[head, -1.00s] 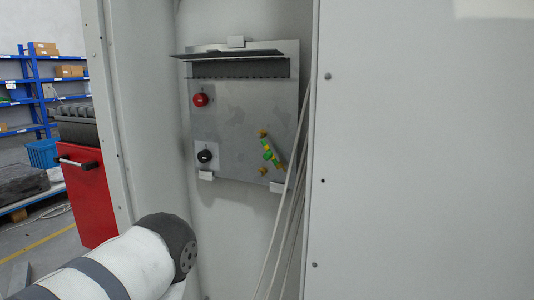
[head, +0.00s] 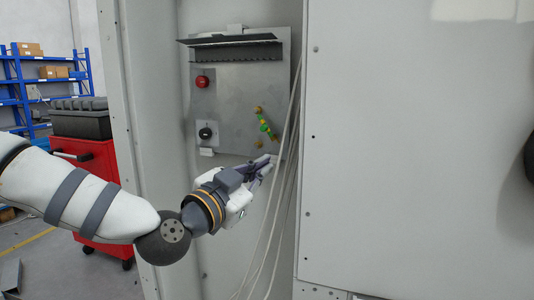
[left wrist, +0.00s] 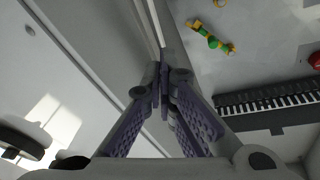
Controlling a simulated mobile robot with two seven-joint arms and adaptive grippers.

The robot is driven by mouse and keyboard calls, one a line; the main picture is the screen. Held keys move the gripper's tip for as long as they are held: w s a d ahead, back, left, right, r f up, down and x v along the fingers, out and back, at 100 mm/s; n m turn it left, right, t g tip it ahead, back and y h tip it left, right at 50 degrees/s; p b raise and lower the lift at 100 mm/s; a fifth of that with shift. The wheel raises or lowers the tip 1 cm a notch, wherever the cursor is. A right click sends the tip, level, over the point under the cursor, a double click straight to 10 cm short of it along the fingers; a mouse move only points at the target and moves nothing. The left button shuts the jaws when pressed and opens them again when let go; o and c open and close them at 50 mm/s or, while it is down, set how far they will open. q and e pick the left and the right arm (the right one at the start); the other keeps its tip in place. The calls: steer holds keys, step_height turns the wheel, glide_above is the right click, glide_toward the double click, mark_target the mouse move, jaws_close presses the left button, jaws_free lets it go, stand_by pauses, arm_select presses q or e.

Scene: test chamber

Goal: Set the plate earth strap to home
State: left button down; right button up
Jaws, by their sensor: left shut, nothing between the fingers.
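The earth strap (head: 265,124) is a short green and yellow strip on the grey metal plate (head: 232,110) inside the cabinet. It slants from an upper brass stud down to the right; its lower end is apart from the lower brass stud (head: 259,143). In the left wrist view the strap (left wrist: 213,41) lies at the upper right, clear of the fingers. My left gripper (head: 268,163) is shut and empty, just below the plate's lower right part. Its fingertips (left wrist: 163,70) meet in the left wrist view. My right gripper is not in view.
Pale cables (head: 280,200) hang right beside my left gripper. A large white panel (head: 400,150) stands to the right. The plate has a red knob (head: 202,81), a black knob (head: 205,133) and a slotted strip (head: 235,52) under a dark ledge. A red cabinet (head: 85,185) stands left.

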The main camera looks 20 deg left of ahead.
mark_target(264, 127)
arm_select(q)
step_height(264, 127, up, 8)
steer(key=w+a+t, duration=0.1)
steer(key=a+t, duration=0.1)
steer(key=shift+w+a+m+t+y, duration=0.2)
steer(key=shift+w+m+t+y, duration=0.1)
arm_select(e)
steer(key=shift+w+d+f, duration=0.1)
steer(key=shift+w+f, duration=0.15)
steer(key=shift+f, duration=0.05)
arm_select(q)
steer(key=w, duration=0.3)
steer(key=w+b, duration=0.1)
steer(key=w, duration=0.5)
steer(key=shift+w+f, duration=0.2)
steer(key=shift+f, duration=0.15)
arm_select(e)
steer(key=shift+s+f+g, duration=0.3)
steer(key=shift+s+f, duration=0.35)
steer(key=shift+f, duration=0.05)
arm_select(q)
steer(key=shift+r, duration=0.1)
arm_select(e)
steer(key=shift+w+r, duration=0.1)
